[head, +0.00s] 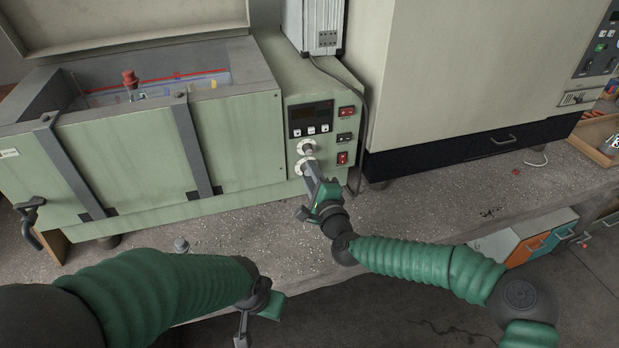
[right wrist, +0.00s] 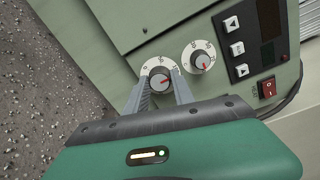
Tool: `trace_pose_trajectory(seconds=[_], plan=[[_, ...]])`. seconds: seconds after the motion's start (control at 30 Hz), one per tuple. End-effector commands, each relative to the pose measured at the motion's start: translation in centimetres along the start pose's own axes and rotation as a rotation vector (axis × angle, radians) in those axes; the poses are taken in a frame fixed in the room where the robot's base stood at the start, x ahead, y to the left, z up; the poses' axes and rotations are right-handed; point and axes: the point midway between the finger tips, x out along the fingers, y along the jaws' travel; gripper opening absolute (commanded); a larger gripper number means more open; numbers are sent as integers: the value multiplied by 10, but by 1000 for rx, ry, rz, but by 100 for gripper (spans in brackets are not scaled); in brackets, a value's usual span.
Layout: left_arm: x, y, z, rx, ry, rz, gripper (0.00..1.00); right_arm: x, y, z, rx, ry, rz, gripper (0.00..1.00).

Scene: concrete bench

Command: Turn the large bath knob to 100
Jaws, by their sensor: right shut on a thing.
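The large bath knob (right wrist: 159,76) is grey on a white dial, low on the green bath's control panel. In the right wrist view it sits between the fingertips of my right gripper (right wrist: 161,86), which is shut on it. Its red pointer mark faces right and slightly up in that view. In the head view my right gripper (head: 309,172) reaches up to the lower dial and its fingers hide much of the knob. A smaller knob (right wrist: 202,61) with a red mark is beside it. My left gripper (head: 241,338) hangs low near the bench front, its fingers partly cut off.
The bath panel has a dark display (head: 311,119) with buttons and several rocker switches (head: 342,158) at its right. A black cable (head: 362,130) hangs beside it. A large beige cabinet (head: 460,80) stands right. The speckled bench (head: 420,208) is mostly clear in front.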

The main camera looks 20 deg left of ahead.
Motion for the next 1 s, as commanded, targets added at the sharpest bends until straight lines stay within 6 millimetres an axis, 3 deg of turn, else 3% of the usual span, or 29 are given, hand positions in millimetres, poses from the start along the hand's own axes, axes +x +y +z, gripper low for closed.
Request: trace_pose_trajectory(seconds=[0.03,0.53,0.57,0.7,1.0], plan=[[2,0,0,0,0,0,36,-1,9,-4,13,4,15,0],[3,0,1,0,0,0,36,-1,9,-4,34,4,17,0],[3,0,1,0,0,0,36,-1,10,-4,34,4,17,31],[3,0,1,0,0,0,36,-1,8,-4,32,3,14,49],[2,0,0,0,0,0,36,-1,4,0,29,1,7,51]])
